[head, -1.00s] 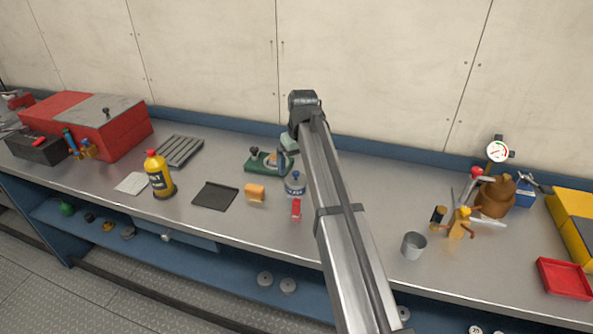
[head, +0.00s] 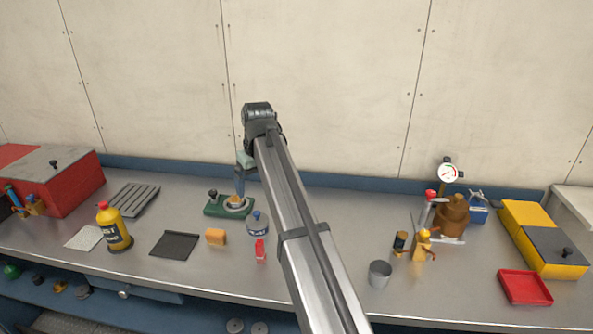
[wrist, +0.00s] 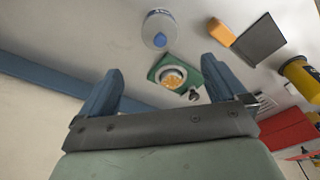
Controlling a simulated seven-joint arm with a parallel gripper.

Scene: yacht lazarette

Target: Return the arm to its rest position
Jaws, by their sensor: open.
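My gripper (wrist: 160,88) is open, with its two blue fingers apart and nothing between them. In the head view my gripper (head: 243,172) hangs from the end of my raised arm, above the back of the bench. Below it is a green-based device (head: 222,208) with a pale round cup holding something orange. In the wrist view this green device (wrist: 157,70) appears beyond the fingertips, apart from them. No object touches the gripper in the wrist view.
Near the gripper stand a blue-capped container (head: 257,228), an orange sponge-like block (head: 215,237) and a small red item (head: 260,252). A yellow bottle (head: 112,230) and red box (head: 60,190) are left. A grey cup (head: 380,274), yellow box (head: 527,218) and red tray (head: 524,287) are right.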

